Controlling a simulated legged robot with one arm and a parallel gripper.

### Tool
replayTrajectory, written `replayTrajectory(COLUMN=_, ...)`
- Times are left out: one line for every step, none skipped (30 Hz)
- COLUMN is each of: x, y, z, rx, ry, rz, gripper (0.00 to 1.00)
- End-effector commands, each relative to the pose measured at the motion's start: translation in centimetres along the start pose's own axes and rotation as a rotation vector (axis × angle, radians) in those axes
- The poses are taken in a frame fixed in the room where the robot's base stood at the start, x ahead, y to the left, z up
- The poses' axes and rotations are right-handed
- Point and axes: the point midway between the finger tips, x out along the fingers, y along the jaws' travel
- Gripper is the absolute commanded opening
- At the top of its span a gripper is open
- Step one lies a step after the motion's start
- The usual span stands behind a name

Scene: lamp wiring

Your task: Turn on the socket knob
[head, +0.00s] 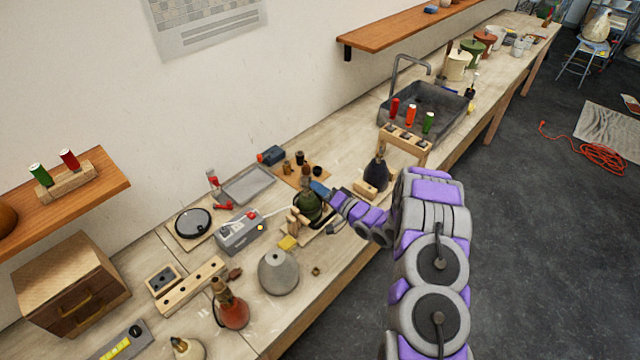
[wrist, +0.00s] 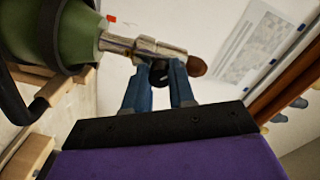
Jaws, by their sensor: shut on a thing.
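In the wrist view, a green lamp body (wrist: 75,28) carries a metallic socket (wrist: 130,44). A small dark round knob (wrist: 158,72) on the socket sits between the fingertips of my gripper (wrist: 162,78). The two blue fingers are shut on it. A brown rounded end (wrist: 196,67) shows at the far end of the socket. In the head view, the green lamp (head: 309,207) stands in a wooden holder on the bench, and my gripper (head: 321,188) is at its top. The knob is too small to tell there, and its turned position cannot be told.
A grey box (head: 241,236) with a white cable running toward the lamp stands to the left. A dark lamp body (head: 376,175) and a wooden rack (head: 404,139) stand to the right.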

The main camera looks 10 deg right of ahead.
Motion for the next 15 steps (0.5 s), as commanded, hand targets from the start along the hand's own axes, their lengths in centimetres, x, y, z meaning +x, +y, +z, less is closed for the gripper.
replayTrajectory(x=-0.08, y=-0.04, z=-0.13, rx=0.044, ry=0.002, rz=0.005, gripper=0.00)
replayTrajectory(x=-0.08, y=-0.03, z=-0.13, rx=0.073, ry=0.002, rz=0.005, gripper=0.00)
replayTrajectory(x=-0.09, y=-0.01, z=-0.11, rx=0.111, ry=0.002, rz=0.005, gripper=0.00)
replayTrajectory(x=-0.09, y=0.00, z=-0.09, rx=0.140, ry=0.002, rz=0.004, gripper=0.00)
replayTrajectory(x=-0.10, y=0.02, z=-0.06, rx=0.168, ry=0.002, rz=0.004, gripper=0.00)
replayTrajectory(x=-0.10, y=0.04, z=-0.03, rx=0.205, ry=0.001, rz=0.004, gripper=0.00)
replayTrajectory(x=-0.10, y=0.07, z=-0.01, rx=0.233, ry=0.001, rz=0.004, gripper=0.00)
replayTrajectory(x=-0.11, y=0.10, z=0.01, rx=0.259, ry=0.001, rz=0.005, gripper=0.00)
replayTrajectory(x=-0.11, y=0.13, z=0.02, rx=0.294, ry=0.002, rz=0.005, gripper=0.00)
replayTrajectory(x=-0.12, y=0.15, z=0.03, rx=0.319, ry=0.002, rz=0.005, gripper=0.00)
replayTrajectory(x=-0.12, y=0.17, z=0.02, rx=0.343, ry=0.002, rz=0.005, gripper=0.00)
replayTrajectory(x=-0.12, y=0.19, z=0.01, rx=0.374, ry=0.003, rz=0.005, gripper=0.00)
replayTrajectory(x=-0.12, y=0.19, z=0.01, rx=0.397, ry=0.003, rz=0.005, gripper=0.00)
replayTrajectory(x=-0.11, y=0.20, z=0.00, rx=0.419, ry=0.003, rz=0.005, gripper=0.00)
replayTrajectory(x=-0.11, y=0.21, z=0.00, rx=0.445, ry=0.003, rz=0.005, gripper=0.00)
